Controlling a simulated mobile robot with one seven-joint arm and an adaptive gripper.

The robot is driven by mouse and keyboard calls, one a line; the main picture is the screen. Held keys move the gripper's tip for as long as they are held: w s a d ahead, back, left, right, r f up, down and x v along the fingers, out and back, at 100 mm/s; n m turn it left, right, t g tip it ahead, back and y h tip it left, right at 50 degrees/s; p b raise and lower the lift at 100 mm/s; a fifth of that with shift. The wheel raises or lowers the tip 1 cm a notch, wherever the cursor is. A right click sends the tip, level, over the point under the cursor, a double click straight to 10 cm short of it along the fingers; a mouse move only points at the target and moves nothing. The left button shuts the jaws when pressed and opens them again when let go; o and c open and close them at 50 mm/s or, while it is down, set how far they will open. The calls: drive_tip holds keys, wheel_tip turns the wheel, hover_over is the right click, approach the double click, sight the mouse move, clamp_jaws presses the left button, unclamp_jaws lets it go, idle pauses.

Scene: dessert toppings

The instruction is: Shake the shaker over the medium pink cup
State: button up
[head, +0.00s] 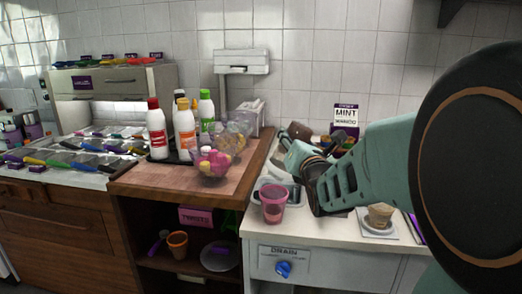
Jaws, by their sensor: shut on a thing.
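A pink cup (273,203), translucent and upright, stands on the white counter left of my arm. My gripper (292,152) is behind and a little right of the cup in the picture, higher than its rim. It is shut on a small dark brownish thing (299,131), which seems to be the shaker. Much of that thing is hidden by the gripper, and its tilt is hard to tell. It does not appear straight above the cup. No other pink cup shows clearly.
Sauce bottles (185,130) and candy bowls (214,160) crowd the wooden counter (150,183) to the left. A blue knob (283,268) is on the counter front.

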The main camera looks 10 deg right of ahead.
sight(297, 122)
drive_tip(key=shift+r+p, duration=2.3)
drive_tip(key=shift+r, duration=1.8)
wheel_tip(297, 122, down, 8)
drive_tip(key=b, duration=0.8)
drive_tip(key=shift+f+b, duration=0.15)
drive_tip(key=shift+b, duration=0.2)
drive_tip(key=shift+r, duration=0.2)
drive_tip(key=shift+r+p, duration=2.55)
drive_tip(key=shift+r, duration=2.5)
